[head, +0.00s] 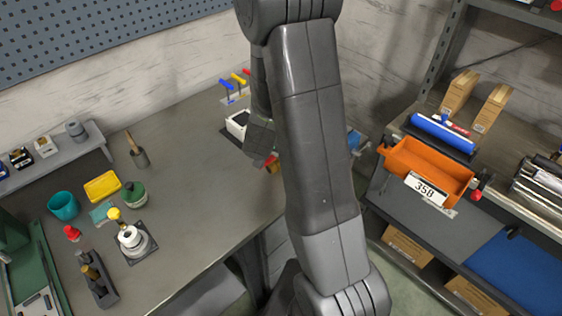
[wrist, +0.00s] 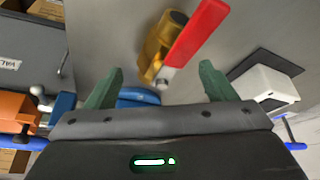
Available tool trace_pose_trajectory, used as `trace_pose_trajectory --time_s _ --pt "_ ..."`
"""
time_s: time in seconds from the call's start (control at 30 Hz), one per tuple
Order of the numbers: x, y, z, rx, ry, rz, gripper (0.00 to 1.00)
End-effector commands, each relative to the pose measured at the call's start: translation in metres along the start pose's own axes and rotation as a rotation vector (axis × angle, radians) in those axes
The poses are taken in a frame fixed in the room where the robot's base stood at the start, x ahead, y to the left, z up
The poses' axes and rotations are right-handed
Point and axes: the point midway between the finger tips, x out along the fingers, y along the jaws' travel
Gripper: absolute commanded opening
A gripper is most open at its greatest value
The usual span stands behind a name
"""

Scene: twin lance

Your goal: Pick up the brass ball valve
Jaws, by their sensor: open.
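The brass ball valve (wrist: 158,42) lies on the grey table top in the wrist view, with a red lever handle (wrist: 198,30) slanting to the upper right. My gripper (wrist: 161,84) is open, its two green fingers spread wide with nothing held between them. The valve is ahead of the fingertips, between their lines and apart from them. In the head view the valve shows only as a small red and brass patch (head: 272,167) beside my arm, mostly hidden. My gripper (head: 261,142) is partly hidden behind my arm there.
A blue round object (wrist: 140,97) shows between the fingers, partly hidden by my gripper. A white box (wrist: 268,84) on a dark base stands to the right. An orange bin (head: 428,170) stands on the shelf at right. Bare table (head: 215,185) lies left of my arm.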

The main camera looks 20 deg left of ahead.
Motion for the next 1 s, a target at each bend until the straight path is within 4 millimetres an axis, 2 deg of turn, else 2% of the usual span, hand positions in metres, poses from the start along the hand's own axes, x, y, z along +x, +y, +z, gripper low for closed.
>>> trace_pose_trajectory --time_s 0.2,0.3,0.6,0.9,0.97,1.0 --pt "0.029 0.003 -0.001 0.0 -0.002 0.002 0.77" --pt "0.036 0.003 -0.002 0.0 -0.001 0.001 0.77" --pt "0.038 0.002 -0.002 0.001 0.0 0.0 0.77" --pt "0.038 0.003 -0.002 0.0 -0.001 0.0 0.18" --pt "0.038 0.003 -0.002 0.0 -0.001 0.0 0.07" --pt "0.038 0.003 -0.002 0.0 -0.001 0.0 0.06"
